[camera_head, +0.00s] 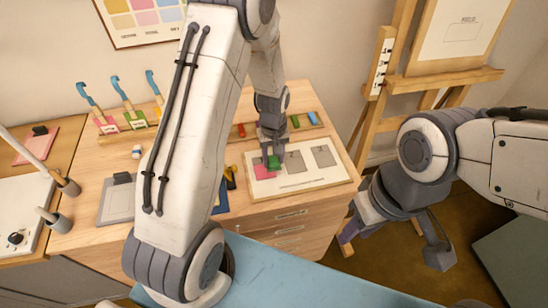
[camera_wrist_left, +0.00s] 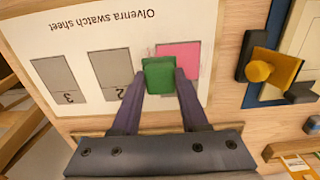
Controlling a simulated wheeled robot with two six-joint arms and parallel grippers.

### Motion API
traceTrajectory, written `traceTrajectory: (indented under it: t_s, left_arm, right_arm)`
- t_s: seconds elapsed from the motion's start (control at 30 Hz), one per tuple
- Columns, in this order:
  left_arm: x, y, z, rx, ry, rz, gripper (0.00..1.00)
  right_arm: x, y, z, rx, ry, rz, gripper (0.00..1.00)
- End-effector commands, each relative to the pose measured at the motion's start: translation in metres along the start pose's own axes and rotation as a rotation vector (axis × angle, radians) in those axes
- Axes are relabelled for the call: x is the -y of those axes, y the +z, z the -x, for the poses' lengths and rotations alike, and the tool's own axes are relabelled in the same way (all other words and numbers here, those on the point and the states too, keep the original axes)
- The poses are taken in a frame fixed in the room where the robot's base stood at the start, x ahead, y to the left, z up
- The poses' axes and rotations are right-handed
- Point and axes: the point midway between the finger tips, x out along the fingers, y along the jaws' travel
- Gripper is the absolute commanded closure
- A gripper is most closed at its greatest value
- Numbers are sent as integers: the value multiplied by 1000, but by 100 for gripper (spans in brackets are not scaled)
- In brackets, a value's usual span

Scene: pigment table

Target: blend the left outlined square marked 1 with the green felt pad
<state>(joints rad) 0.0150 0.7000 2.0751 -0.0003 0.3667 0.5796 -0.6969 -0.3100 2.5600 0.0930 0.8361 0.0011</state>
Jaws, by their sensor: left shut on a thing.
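The swatch sheet (camera_head: 333,176) lies on the wooden table with three squares in a row. The left square is pink (camera_head: 262,173); the middle (camera_head: 296,163) and right (camera_head: 323,156) squares are grey. In the left wrist view the sheet (camera_wrist_left: 105,25) is upside down, with the pink square (camera_wrist_left: 185,52) at right. My left gripper (camera_head: 273,160) is shut on the green felt pad (camera_wrist_left: 158,76). The pad is over the edge of the pink square nearest the middle square; I cannot tell whether it touches the paper. The square's number is hidden. My right gripper (camera_head: 395,248) is open and empty, away from the table.
A back rack holds a red block (camera_head: 241,130) and other coloured blocks. Several blue-handled tools (camera_head: 122,90) stand at the back left. A yellow and black item (camera_head: 231,176) lies left of the sheet. An easel (camera_head: 440,82) stands at the right.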

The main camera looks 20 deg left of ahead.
Motion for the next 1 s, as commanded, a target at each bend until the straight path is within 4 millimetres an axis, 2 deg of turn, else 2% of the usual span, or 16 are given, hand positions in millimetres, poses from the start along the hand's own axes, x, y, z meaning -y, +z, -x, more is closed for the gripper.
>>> traceTrajectory:
  t_s: [1.0]
  left_arm:
    - [0, 0, -18, 0, 0, 0, 100]
  right_arm:
    - [-1, 1, -13, 0, 0, 0, 64]
